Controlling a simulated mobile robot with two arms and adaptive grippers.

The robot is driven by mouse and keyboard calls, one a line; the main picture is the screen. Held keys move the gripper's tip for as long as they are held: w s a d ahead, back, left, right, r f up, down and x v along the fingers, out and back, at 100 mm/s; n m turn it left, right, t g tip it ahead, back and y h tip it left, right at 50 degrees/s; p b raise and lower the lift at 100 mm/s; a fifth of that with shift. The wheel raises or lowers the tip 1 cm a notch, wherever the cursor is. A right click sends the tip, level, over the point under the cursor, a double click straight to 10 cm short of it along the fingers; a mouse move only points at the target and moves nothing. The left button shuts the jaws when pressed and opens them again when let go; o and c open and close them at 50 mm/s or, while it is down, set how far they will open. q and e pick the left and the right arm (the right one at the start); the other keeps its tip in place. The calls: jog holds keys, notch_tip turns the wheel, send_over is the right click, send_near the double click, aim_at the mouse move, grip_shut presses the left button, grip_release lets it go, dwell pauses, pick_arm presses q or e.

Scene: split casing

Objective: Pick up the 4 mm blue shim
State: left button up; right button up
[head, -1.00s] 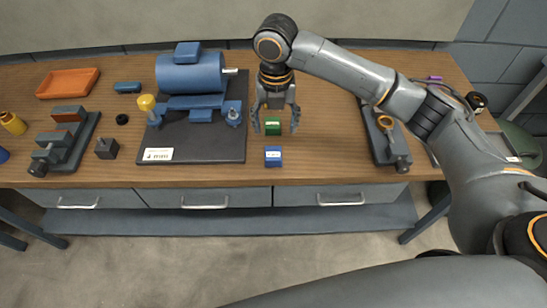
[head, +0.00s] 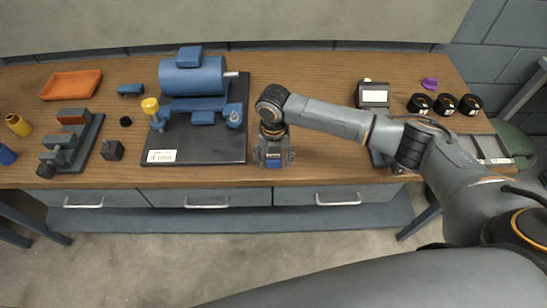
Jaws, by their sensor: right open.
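The blue shim (head: 273,163) is a small blue block near the front edge of the wooden table, partly covered by my right gripper. My right gripper (head: 273,157) is above it, pointing down, with its fingers apart on the left and right of the block. I cannot tell whether the fingers touch it. The green block behind the blue one is hidden by my gripper and wrist. A white label (head: 161,156) reading 4 mm lies on the dark base plate (head: 215,154). My left gripper is not in view.
A blue motor (head: 193,77) stands on the dark plate left of my arm. A grey device (head: 373,95) and black round pieces (head: 445,104) are at the right.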

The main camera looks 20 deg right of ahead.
jog(key=c, duration=1)
jog(key=shift+c, duration=0.2)
